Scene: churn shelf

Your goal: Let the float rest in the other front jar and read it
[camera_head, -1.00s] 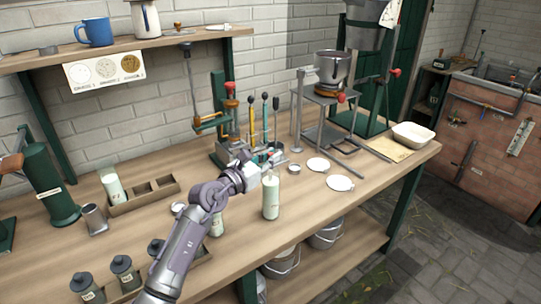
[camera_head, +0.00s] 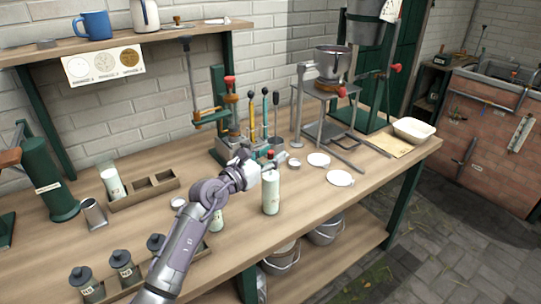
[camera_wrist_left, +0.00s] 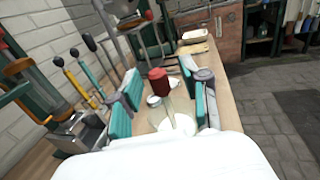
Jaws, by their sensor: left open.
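My left gripper (camera_head: 262,166) is at the upper end of a pale front jar (camera_head: 271,196), which stands upright on the bench. In the left wrist view the teal fingers (camera_wrist_left: 163,108) are apart. A dark red top (camera_wrist_left: 158,82) with a clear body below, apparently the float, shows between and beyond them, with a gap on both sides. It also shows in the head view as a red top (camera_head: 270,154). Whether it sits in the jar is hidden. Another pale front jar (camera_head: 217,221) is partly behind my left arm. Any scale reading is too small to see.
A grey holder (camera_head: 226,150) with yellow- and blue-handled tools stands behind the gripper. White discs (camera_head: 340,180) lie to the right. A wooden tray (camera_head: 145,198) and dark-lidded cans (camera_head: 121,264) are at left. The bench's front right is fairly clear.

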